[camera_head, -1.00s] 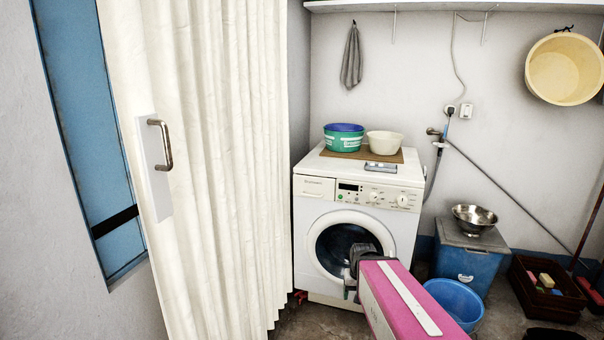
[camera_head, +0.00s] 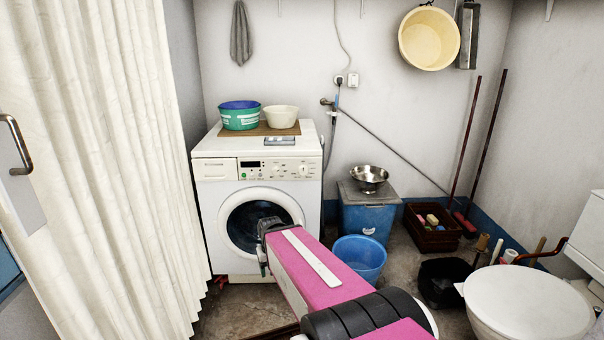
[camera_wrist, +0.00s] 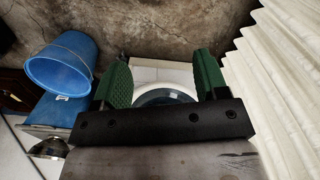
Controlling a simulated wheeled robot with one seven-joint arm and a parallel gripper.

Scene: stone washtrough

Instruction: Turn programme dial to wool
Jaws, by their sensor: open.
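The white washing machine (camera_head: 212,195) stands against the back wall in the head view. Its programme dial (camera_head: 304,169) is the round knob at the right end of the control panel; its setting is too small to read. My gripper (camera_head: 262,252) is low in front of the round door, apart from the dial, with its fingertips hard to make out there. In the wrist view my gripper (camera_wrist: 160,82) has its two green fingers spread wide with nothing between them. The washing machine (camera_wrist: 150,68) shows upside down beyond them, and the dial cannot be made out there.
A white curtain (camera_head: 105,130) hangs at left. Two basins (camera_head: 240,119) (camera_head: 281,117) stand on the machine.

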